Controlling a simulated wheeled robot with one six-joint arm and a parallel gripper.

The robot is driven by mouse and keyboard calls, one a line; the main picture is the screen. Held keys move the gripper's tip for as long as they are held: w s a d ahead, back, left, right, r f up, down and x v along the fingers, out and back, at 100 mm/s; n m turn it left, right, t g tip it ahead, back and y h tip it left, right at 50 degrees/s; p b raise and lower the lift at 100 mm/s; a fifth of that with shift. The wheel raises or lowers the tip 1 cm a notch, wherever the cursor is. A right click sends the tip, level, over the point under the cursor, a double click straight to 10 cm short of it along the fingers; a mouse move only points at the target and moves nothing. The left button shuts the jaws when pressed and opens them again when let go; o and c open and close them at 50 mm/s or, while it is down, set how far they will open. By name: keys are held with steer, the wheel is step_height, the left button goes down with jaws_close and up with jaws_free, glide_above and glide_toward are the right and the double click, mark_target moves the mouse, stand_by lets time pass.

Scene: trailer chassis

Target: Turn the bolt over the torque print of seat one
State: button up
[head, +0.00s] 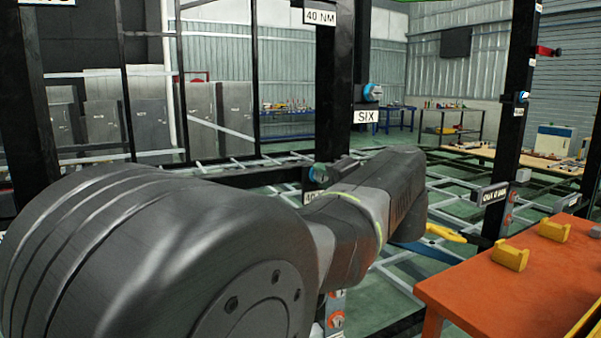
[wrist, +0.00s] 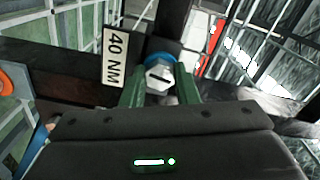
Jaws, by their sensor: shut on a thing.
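In the wrist view, a pale hex bolt head (wrist: 159,76) with a dark line across it sits in a blue ring (wrist: 158,58) on a dark beam. My gripper (wrist: 160,88) has its two green fingers on either side of the bolt head and is shut on it. A white print reading "40 NM" (wrist: 115,56) is on the beam just left of the bolt. My fingers are hidden there.
Upper prints read "SIX" (head: 366,116) and "40 NM" (head: 320,17) on the post. A print on the right reads "OUT 0 NM" (head: 491,194). An orange table (head: 470,290) with yellow blocks (head: 510,257) stands at the right. Dark posts and a pale floor frame surround my arm.

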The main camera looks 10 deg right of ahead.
steer(key=m+p, duration=0.2)
steer(key=m, duration=0.1)
steer(key=shift+m, duration=0.4)
steer(key=shift+c, duration=0.2)
steer(key=m+p, duration=0.3)
steer(key=shift+m, duration=0.3)
steer(key=m+p, duration=2)
steer(key=p, duration=0.1)
steer(key=o, duration=1)
steer(key=shift+d, duration=0.15)
steer(key=shift+s, duration=0.1)
